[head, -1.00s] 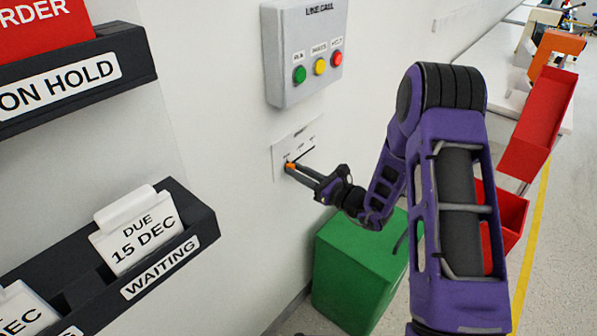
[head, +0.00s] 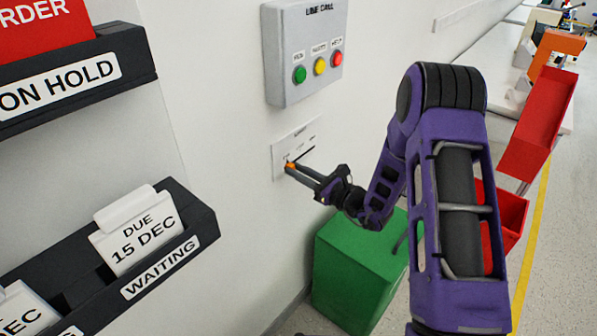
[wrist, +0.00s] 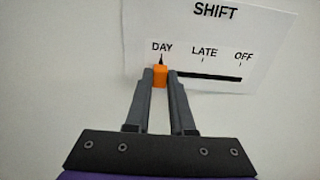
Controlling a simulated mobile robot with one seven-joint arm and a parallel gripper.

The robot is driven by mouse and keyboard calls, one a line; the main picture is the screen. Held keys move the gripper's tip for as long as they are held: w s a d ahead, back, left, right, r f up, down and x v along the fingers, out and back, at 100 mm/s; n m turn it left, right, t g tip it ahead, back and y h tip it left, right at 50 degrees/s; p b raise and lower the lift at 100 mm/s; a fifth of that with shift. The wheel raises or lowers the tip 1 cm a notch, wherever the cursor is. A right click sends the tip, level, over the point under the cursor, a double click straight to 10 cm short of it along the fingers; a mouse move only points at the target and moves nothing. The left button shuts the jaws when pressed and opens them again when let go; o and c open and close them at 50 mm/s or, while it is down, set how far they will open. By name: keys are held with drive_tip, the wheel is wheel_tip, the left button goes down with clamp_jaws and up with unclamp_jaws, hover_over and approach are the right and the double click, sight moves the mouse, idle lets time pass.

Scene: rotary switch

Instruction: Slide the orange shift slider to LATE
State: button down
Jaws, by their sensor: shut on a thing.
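The orange shift slider (wrist: 160,76) sits at the left end of its dark slot, under the DAY mark, on the white SHIFT plate (wrist: 267,45). In the wrist view LATE is marked to its right and OFF at the far right. My gripper (wrist: 160,79) is shut on the slider, one finger on each side of it. In the head view the small orange slider (head: 290,165) shows at the tips of my gripper (head: 292,167), on the plate (head: 308,137) on the wall.
A grey LINE CALL box (head: 290,95) with green, yellow and red buttons is above the plate. A green bin (head: 350,280) stands below my arm. Red bins (head: 540,125) are at right. Card racks (head: 200,225) are on the wall at left.

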drive_tip(key=w+d+b, duration=0.1)
drive_tip(key=w, duration=0.1)
drive_tip(key=w+d+b, duration=0.1)
drive_tip(key=w+d, duration=0.1)
drive_tip(key=shift+f, duration=0.1)
drive_tip(key=shift+w+d, duration=0.2)
drive_tip(key=shift+d, duration=0.05)
drive_tip(key=c, duration=0.8)
unclamp_jaws()
drive_tip(key=shift+o, duration=0.2)
drive_tip(key=v, duration=1.7)
drive_tip(key=shift+s+p, duration=0.2)
drive_tip(key=shift+p, duration=0.1)
